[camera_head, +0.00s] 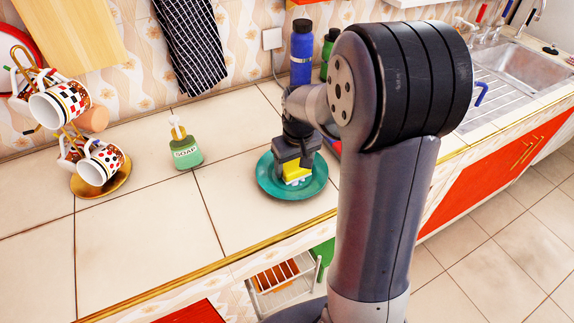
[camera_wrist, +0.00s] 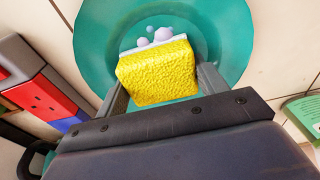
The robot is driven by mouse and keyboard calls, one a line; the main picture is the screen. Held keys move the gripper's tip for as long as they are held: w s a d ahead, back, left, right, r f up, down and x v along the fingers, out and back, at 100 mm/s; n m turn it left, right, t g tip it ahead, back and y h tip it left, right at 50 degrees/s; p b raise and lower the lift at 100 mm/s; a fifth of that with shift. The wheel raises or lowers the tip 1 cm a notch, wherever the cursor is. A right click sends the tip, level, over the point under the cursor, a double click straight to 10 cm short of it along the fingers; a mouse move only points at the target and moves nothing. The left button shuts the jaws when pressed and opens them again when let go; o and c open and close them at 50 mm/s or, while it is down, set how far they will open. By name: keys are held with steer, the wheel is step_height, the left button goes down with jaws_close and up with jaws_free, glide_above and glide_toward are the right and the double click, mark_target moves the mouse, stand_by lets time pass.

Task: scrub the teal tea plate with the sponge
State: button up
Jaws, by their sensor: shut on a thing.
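The teal tea plate (camera_head: 268,187) lies on the tiled counter, left of my arm in the head view. It also fills the upper part of the wrist view (camera_wrist: 92,38). My gripper (camera_head: 297,166) is above the plate, pointing down. Its jaws (camera_wrist: 158,85) are shut on the yellow sponge (camera_wrist: 158,72), which also shows in the head view (camera_head: 297,168). The sponge is over the plate's middle, with whitish-lilac suds (camera_wrist: 152,37) at its far edge. I cannot tell for sure whether the sponge touches the plate.
A green soap bottle (camera_head: 186,152) stands left of the plate. A mug tree with patterned mugs (camera_head: 100,163) is further left. A blue bottle (camera_head: 301,58) stands behind the plate. A red and grey object (camera_wrist: 38,92) is beside the plate. The front-left counter is clear.

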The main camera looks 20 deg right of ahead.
steer(key=shift+s+a, duration=0.2)
steer(key=shift+a, duration=0.7)
steer(key=shift+s+a, duration=0.15)
steer(key=shift+a, duration=0.75)
steer(key=shift+w+d+f, duration=0.1)
steer(key=shift+w+d, duration=0.1)
steer(key=shift+d, duration=0.8)
steer(key=shift+w+d, duration=0.15)
steer(key=shift+d, duration=0.8)
steer(key=shift+r+p, duration=2.5)
steer(key=shift+r, duration=0.55)
steer(key=shift+r+p, duration=1.25)
steer(key=shift+r, duration=0.3)
